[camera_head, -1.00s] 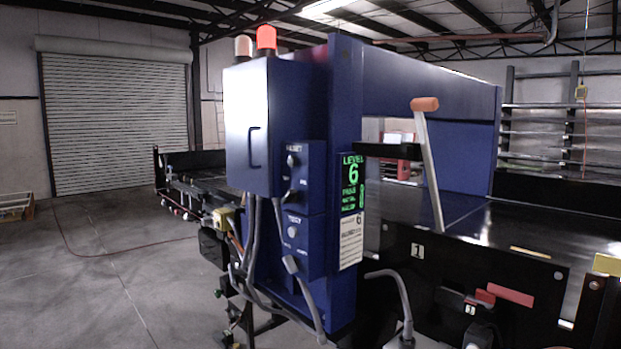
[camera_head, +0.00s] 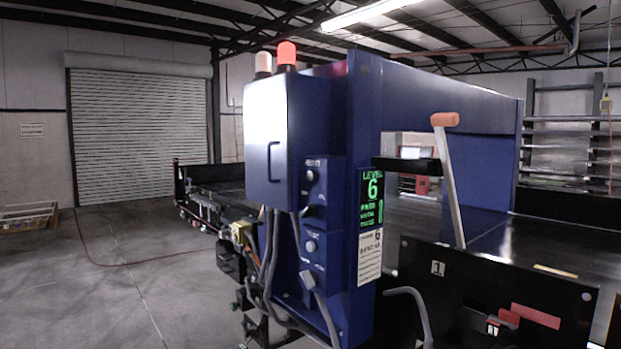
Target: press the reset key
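The blue detector frame (camera_head: 362,110) stands in the middle of the view. On its left post, under a pale cabinet (camera_head: 266,150), are two blue control boxes. The upper box carries a round grey knob or key (camera_head: 310,176) under a blurred label that looks like "RESET". The lower box has a similar round grey control (camera_head: 311,246) with an unreadable label. Which way either control is turned cannot be told. To the right, a display (camera_head: 371,196) shows green "LEVEL 6" text. My gripper is not in view.
A slanted lever (camera_head: 450,185) with an orange grip rises right of the display. Grey cables (camera_head: 268,255) hang below the boxes. A black conveyor (camera_head: 490,235) runs off to the right. Red lamp (camera_head: 287,54) tops the cabinet. Open concrete floor (camera_head: 120,280) lies at left.

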